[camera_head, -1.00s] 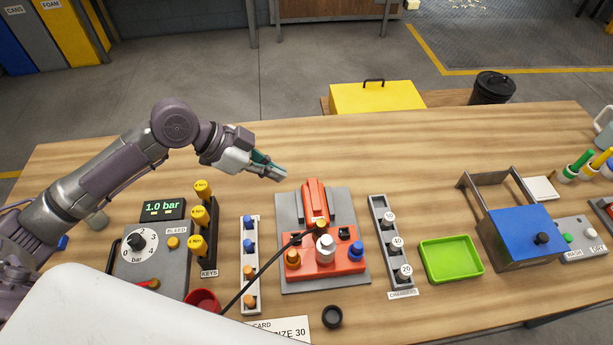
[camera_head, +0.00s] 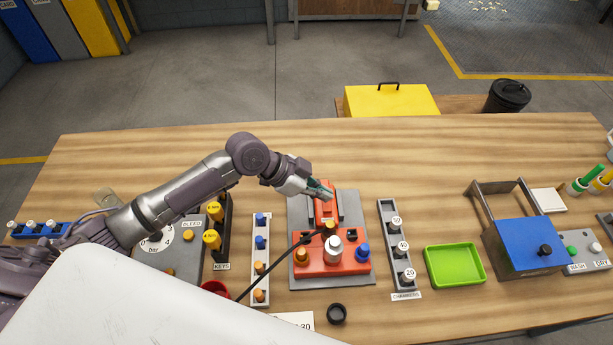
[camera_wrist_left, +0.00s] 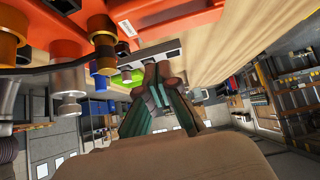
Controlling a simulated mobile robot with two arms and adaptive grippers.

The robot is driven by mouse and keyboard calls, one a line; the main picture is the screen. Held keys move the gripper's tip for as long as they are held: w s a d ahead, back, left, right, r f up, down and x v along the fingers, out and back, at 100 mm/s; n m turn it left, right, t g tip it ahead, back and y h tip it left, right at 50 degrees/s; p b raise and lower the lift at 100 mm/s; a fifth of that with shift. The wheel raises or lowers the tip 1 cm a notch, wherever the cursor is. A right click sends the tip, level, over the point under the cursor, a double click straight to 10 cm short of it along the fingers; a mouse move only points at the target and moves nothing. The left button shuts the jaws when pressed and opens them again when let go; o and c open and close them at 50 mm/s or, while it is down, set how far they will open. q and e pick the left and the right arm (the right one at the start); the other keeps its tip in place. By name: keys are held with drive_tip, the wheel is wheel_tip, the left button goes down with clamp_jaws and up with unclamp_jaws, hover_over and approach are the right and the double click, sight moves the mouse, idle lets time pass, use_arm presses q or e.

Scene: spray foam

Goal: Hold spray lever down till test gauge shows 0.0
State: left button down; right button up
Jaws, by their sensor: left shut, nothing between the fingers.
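The red spray lever (camera_head: 322,210) stands at the back of the red spray unit (camera_head: 315,267), which sits on a grey plate. My left gripper (camera_head: 330,193) is shut and empty, at the top of the lever in the head view; I cannot tell whether it touches. In the left wrist view the shut fingers (camera_wrist_left: 165,90) show beside the red body (camera_wrist_left: 160,18). The test gauge's display is hidden behind my left arm; its dial (camera_head: 160,240) shows partly. My right gripper is not in view.
A rack of yellow keys (camera_head: 213,240) and a strip of coloured pegs (camera_head: 261,258) stand left of the unit. The chambers rack (camera_head: 388,222), green tray (camera_head: 455,264) and blue box (camera_head: 525,240) stand right. The back of the table is clear.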

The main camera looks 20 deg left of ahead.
sight(327, 207)
use_arm(q)
drive_tip(key=f, duration=0.3)
drive_tip(key=shift+s+a+f+p, duration=0.1)
drive_tip(key=shift+a+f+p, duration=0.05)
drive_tip(key=shift+a+p, duration=0.15)
drive_tip(key=shift+d, duration=0.1)
drive_tip(key=shift+f, duration=0.1)
drive_tip(key=shift+f+b, duration=0.6)
drive_tip(key=shift+b, duration=0.05)
drive_tip(key=shift+r, duration=0.2)
idle(1.2)
